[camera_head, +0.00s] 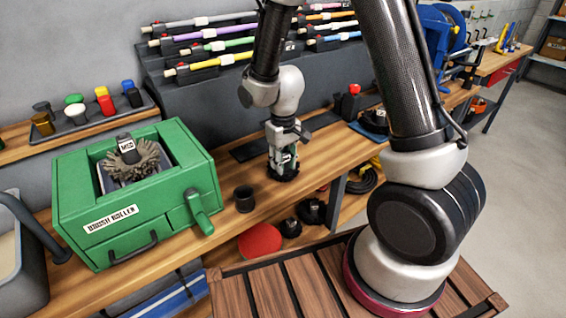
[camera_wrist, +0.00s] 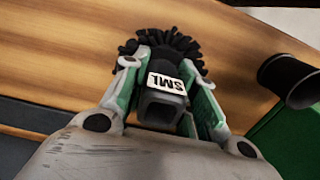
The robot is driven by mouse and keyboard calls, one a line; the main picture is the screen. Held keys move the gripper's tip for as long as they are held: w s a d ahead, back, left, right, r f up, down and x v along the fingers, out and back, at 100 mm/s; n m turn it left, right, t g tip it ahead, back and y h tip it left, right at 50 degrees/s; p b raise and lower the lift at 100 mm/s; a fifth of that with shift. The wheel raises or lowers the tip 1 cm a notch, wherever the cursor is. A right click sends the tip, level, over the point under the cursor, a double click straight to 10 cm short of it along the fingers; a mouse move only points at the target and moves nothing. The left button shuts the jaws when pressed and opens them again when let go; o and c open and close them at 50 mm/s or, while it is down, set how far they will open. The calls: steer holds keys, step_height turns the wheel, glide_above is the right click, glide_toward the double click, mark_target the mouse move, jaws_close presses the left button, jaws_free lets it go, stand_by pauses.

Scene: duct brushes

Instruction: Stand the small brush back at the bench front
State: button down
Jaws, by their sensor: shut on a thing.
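The small brush (camera_wrist: 160,60) has dark bristles, a black socket and a white label reading SML. In the wrist view my gripper (camera_wrist: 165,95) is shut on its socket, with a green-lined finger on each side. In the head view my gripper (camera_head: 285,150) points down over the wooden bench (camera_head: 325,150). The brush's dark bristles (camera_head: 284,172) are at or just above the bench top near its front edge. I cannot tell whether they touch. The brush looks upright.
A dark cup (camera_head: 244,198) stands left of the brush. The green brush roller box (camera_head: 135,195) holds a larger bristly brush (camera_head: 131,158). Racks of coloured rods (camera_head: 215,45) stand behind.

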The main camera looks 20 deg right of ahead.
steer(key=shift+f, duration=0.1)
steer(key=c, duration=1.1)
jaws_free()
step_height(320, 180, up, 12)
steer(key=f, duration=0.1)
steer(key=s+d+r+m+t, duration=0.2)
steer(key=s+d+r, duration=0.6)
steer(key=r, duration=0.4)
steer(key=s+d+r, duration=0.1)
steer(key=s+d, duration=0.1)
steer(key=s, duration=0.1)
steer(key=s+d+r+m+t, duration=0.1)
steer(key=s+d+r, duration=0.1)
steer(key=s, duration=0.2)
steer(key=s+d+r+t, duration=0.1)
steer(key=s+d, duration=0.2)
steer(key=s, duration=0.1)
steer(key=shift+s+r+m, duration=0.2)
steer(key=shift+r+m, duration=0.1)
steer(key=shift+r, duration=0.05)
